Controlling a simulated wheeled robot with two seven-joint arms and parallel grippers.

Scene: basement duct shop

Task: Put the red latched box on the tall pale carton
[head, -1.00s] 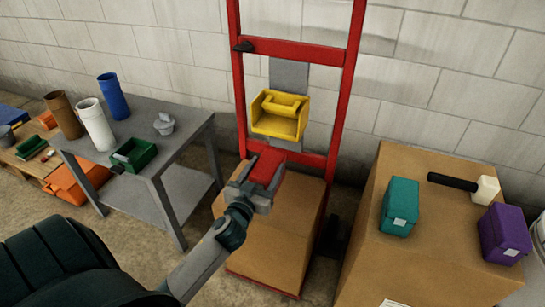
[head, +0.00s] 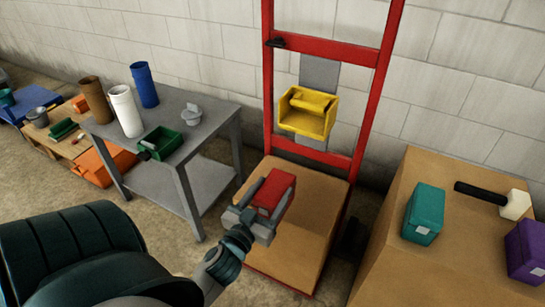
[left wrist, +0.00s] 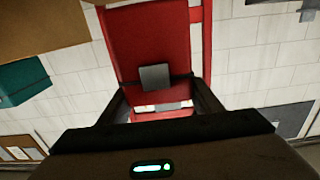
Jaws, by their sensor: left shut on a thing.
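My left gripper (head: 262,205) is shut on the red latched box (head: 277,189) and holds it up. In the head view the box covers part of the carton on the red hand truck. In the left wrist view the red box (left wrist: 148,40) sits between the fingers, with a grey latch on its near face. The tall pale carton (head: 408,275) appears to be the big tan one at the right, apart from the gripper. On its top are a teal box (head: 424,213), a purple box (head: 526,250) and a black-handled mallet (head: 490,197). My right gripper is not in view.
A lower tan carton (head: 305,208) stands on the red hand truck (head: 269,95), below a yellow bin (head: 307,112). A grey table (head: 205,118) at the left bears tubes and a green bin (head: 160,142). The tall carton's near top looks bare.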

